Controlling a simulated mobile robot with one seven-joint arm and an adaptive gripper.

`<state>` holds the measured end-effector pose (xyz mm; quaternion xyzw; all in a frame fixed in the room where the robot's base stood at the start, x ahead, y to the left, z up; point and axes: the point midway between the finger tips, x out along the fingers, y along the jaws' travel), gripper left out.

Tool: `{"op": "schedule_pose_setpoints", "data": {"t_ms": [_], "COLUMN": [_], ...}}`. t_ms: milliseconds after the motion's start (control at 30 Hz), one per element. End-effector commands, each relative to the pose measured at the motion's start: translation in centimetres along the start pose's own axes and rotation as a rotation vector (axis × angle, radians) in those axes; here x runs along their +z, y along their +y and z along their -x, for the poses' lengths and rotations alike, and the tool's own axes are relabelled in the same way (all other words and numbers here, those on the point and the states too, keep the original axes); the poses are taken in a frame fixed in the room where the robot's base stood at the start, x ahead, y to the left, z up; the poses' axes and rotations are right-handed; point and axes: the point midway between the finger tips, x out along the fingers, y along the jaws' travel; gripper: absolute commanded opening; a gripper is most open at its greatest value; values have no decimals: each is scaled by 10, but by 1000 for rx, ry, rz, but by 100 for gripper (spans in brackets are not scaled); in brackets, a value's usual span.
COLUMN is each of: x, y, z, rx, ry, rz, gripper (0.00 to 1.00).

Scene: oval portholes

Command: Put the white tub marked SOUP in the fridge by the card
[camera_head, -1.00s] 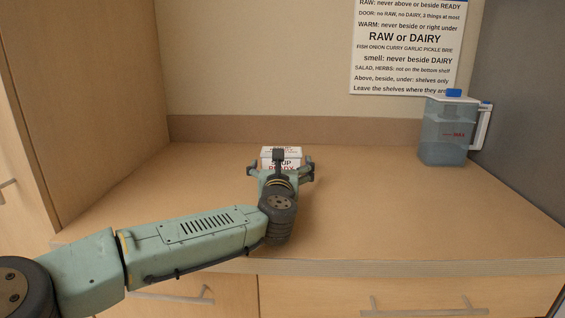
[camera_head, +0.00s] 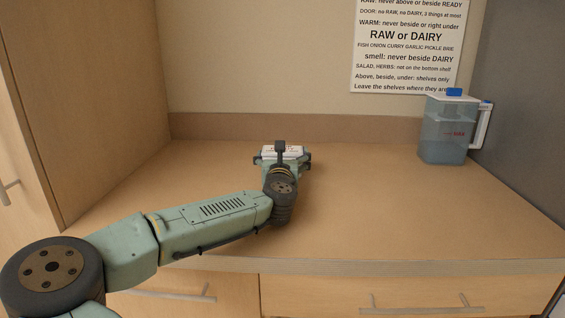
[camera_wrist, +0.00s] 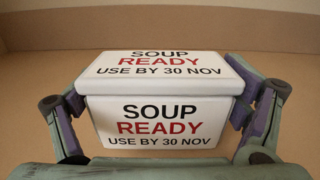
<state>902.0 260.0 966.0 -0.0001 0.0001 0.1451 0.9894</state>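The white tub (camera_wrist: 160,122) has a lid and is marked SOUP, READY, USE BY 30 NOV on its lid and front. It sits upright on the counter (camera_head: 400,205), toward the back. In the head view, its lid (camera_head: 283,152) shows just beyond my wrist, which hides most of the rest. My gripper (camera_wrist: 160,112) is open with its fingers spread on either side of the tub. The finger pads are very close to its sides; I cannot tell whether they touch.
A blue-tinted lidded jug (camera_head: 446,130) stands at the back right of the counter. A rules sign (camera_head: 408,45) hangs on the back wall. A wooden panel (camera_head: 105,90) bounds the left and a grey surface (camera_head: 520,110) the right. The counter's middle right is clear.

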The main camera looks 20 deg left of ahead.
Motion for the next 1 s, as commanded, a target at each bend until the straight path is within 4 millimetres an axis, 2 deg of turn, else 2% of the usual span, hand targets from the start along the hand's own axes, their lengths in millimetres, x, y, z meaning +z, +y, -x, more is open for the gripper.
{"op": "schedule_pose_setpoints", "data": {"t_ms": [67,600,833,1000], "x": [0,2,5,17], "y": [0,0,0,0], "z": [0,0,0,0], "rx": [0,0,0,0], "ry": [0,-3,-3,-3], "rz": [0,-1,0,0], "gripper": [80,45,45,45]}}
